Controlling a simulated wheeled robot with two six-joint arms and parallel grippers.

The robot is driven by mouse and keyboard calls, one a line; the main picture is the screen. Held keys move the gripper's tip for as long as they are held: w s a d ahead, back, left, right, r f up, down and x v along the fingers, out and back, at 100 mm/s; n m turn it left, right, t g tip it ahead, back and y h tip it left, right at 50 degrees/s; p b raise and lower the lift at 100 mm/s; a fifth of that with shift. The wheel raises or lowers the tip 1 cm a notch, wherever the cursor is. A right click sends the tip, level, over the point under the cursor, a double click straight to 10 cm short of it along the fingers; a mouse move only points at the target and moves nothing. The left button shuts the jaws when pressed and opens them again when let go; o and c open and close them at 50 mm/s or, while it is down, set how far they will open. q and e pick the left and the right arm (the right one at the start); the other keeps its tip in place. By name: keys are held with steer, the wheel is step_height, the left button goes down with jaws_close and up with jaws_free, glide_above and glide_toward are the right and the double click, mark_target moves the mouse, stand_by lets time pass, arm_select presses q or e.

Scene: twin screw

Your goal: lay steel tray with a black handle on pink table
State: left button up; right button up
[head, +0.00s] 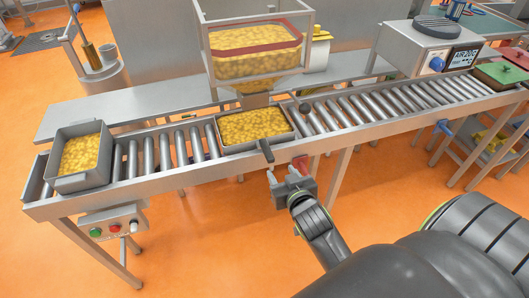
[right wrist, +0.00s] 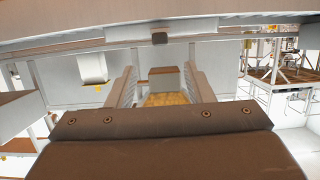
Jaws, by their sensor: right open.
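A steel tray (head: 233,145) full of yellow pieces sits on the roller conveyor, under the hopper. Its black handle (head: 266,150) sticks out over the conveyor's front rail. My right gripper (head: 287,172) is open and empty, just in front of and below the handle, apart from it. In the right wrist view my open fingers (right wrist: 160,78) point at the conveyor's side, and a small dark block (right wrist: 159,38), perhaps the handle's end, shows above them. I cannot make out a pink table. My left gripper is out of view.
Another grey tray (head: 84,183) of yellow pieces stands at the conveyor's left end. The hopper (head: 255,65) hangs above the middle. A scale-like machine (head: 430,50) and red and green lids (head: 502,73) are at the right. The orange floor in front is clear.

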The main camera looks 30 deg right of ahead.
mark_target(272, 160)
steer(key=b+x, duration=0.1)
steer(key=x, duration=0.2)
steer(key=b+x, duration=0.4)
steer(key=x, duration=0.1)
steer(key=shift+w+f, duration=0.15)
steer(key=shift+f, duration=0.2)
steer(key=x, duration=0.4)
steer(key=shift+w+d+r+b, duration=0.15)
steer(key=shift+r+b, duration=0.05)
steer(key=shift+b, duration=0.15)
steer(key=shift+w+d+f, duration=0.15)
steer(key=shift+w, duration=0.5)
steer(key=shift+c, duration=0.7)
steer(key=c, duration=0.6)
